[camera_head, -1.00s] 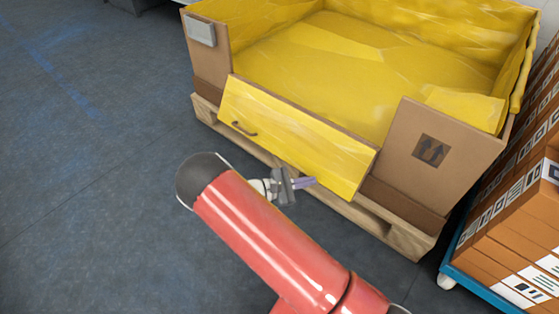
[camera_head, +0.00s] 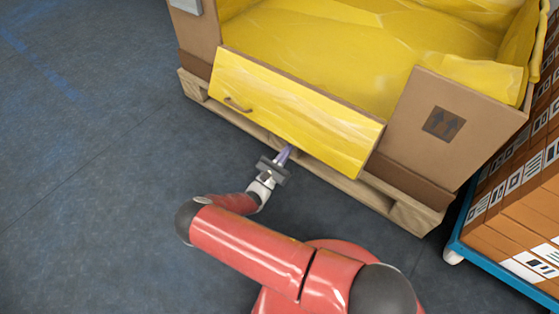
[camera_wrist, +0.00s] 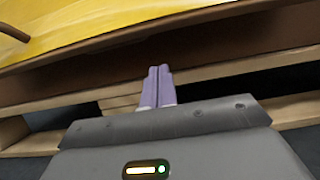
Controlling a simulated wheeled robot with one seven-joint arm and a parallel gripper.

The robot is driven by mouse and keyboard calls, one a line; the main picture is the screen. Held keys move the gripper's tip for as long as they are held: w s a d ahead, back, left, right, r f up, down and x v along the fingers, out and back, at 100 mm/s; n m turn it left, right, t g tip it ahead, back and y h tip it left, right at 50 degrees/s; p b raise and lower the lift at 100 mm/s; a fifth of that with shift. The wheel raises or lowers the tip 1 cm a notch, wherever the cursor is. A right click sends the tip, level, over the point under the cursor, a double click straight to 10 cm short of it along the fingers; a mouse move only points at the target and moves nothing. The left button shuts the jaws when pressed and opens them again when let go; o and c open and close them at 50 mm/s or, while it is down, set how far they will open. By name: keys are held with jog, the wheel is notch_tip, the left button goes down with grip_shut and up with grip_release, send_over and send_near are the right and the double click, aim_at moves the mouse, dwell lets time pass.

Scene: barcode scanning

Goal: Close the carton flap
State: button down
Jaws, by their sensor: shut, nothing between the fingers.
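The large carton (camera_head: 425,165) is brown outside with a yellow lining, and stands on a wooden pallet. Its front flap (camera_head: 290,105) is folded down and outward, its yellow face with a small handle (camera_head: 238,105) showing. My gripper (camera_head: 286,154) is at the flap's lower edge, near its middle, with the fingertips partly under it. In the wrist view, the two purple fingers (camera_wrist: 158,84) are together and empty, below the flap's yellow face (camera_wrist: 95,28) and in front of the brown side. Whether they touch the flap cannot be told.
The wooden pallet (camera_head: 400,212) projects under the carton, close to my gripper. A blue-edged cart (camera_head: 490,262) with stacked brown boxes (camera_head: 520,200) stands at the right. The grey floor at the left is clear.

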jog(key=shift+r, duration=1.7)
